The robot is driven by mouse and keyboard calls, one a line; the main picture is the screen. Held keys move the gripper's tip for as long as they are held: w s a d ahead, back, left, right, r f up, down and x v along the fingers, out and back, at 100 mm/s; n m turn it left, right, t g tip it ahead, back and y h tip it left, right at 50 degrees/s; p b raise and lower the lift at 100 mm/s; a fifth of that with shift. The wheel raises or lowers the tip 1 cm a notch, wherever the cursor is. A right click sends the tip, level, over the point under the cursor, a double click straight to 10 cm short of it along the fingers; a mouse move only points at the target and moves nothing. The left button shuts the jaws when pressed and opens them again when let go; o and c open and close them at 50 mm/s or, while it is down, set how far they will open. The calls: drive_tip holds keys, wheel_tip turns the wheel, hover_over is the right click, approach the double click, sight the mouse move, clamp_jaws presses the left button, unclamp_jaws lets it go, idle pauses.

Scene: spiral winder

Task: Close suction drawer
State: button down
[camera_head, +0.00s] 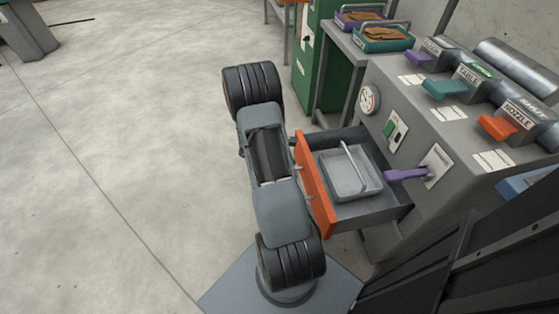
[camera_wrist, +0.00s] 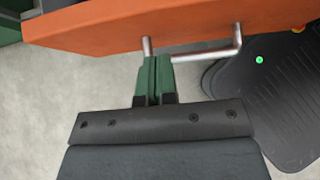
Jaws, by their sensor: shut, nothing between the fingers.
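The suction drawer (camera_head: 376,207) stands pulled out from the grey machine in the head view, with an orange front (camera_head: 315,187) and a grey tray with a bar handle (camera_head: 350,174) inside. The orange front also shows in the wrist view (camera_wrist: 190,25), with a bent metal handle (camera_wrist: 205,53) on it. My gripper (camera_wrist: 153,62) has green fingers, closed together and empty. Its tips are at the handle, near its left post; whether they touch it I cannot tell.
The grey machine (camera_head: 420,110) carries a gauge (camera_head: 369,99), a purple lever (camera_head: 406,174) and purple, teal and orange labelled handles on top. A shelf with trays (camera_head: 384,38) and a green cabinet (camera_head: 306,75) stand behind. The floor (camera_head: 120,150) at left is clear.

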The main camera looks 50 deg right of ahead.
sight(307, 163)
drive_tip(key=shift+s+d+f, duration=0.1)
drive_tip(key=shift+s+d, duration=0.55)
drive_tip(key=shift+d, duration=0.25)
drive_tip(key=shift+s+d+f, duration=0.1)
drive_tip(key=shift+s+d, duration=0.55)
drive_tip(key=shift+d, duration=0.2)
